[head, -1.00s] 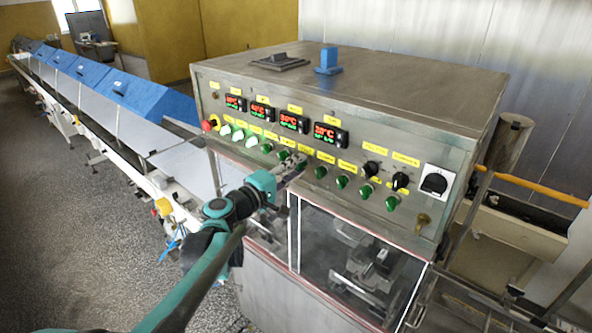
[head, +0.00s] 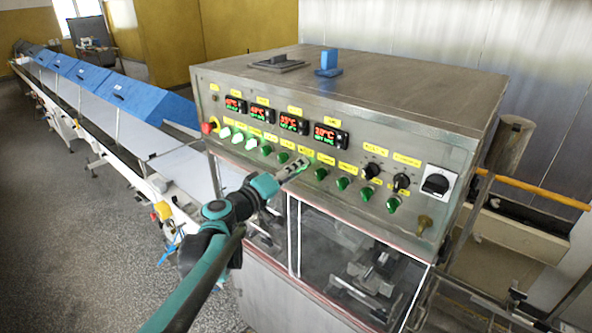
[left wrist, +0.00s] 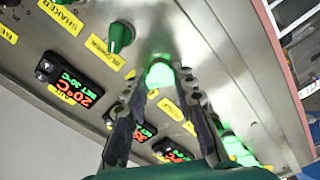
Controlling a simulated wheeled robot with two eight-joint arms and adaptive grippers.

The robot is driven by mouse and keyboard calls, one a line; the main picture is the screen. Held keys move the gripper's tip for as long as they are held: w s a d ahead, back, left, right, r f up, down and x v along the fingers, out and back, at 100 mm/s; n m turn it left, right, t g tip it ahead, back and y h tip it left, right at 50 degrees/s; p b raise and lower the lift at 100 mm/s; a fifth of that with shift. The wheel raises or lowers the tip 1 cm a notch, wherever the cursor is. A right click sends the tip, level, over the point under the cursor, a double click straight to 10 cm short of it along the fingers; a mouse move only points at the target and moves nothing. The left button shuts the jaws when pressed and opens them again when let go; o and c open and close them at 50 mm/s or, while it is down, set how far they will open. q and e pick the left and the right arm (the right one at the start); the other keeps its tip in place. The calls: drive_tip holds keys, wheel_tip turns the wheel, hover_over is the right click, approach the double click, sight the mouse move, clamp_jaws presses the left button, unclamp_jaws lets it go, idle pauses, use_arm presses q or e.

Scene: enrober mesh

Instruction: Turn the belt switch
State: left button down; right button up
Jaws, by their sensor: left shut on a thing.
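A green switch knob (left wrist: 160,75) glows brightly on the steel control panel (head: 225,95), in the left wrist view. My left gripper (head: 300,166) reaches the panel's lower row of knobs, with its fingers on either side of this knob, shut on it. In the head view the fingers mostly cover the knob, and a green glow shows at the fingertips. The label beside it is too blurred to read, so I cannot confirm that it is the belt switch. My right gripper is not in view.
Several other green knobs (head: 321,174) lie close on both sides; some at the left are lit. Black rotary knobs (head: 401,181) and a red stop button (head: 208,127) share the panel. A conveyor with blue covers (head: 135,95) runs away to the left.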

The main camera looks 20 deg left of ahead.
use_arm(q)
drive_tip(key=shift+f, duration=0.1)
drive_tip(key=c, duration=1.2)
unclamp_jaws()
drive_tip(key=v, duration=1.2)
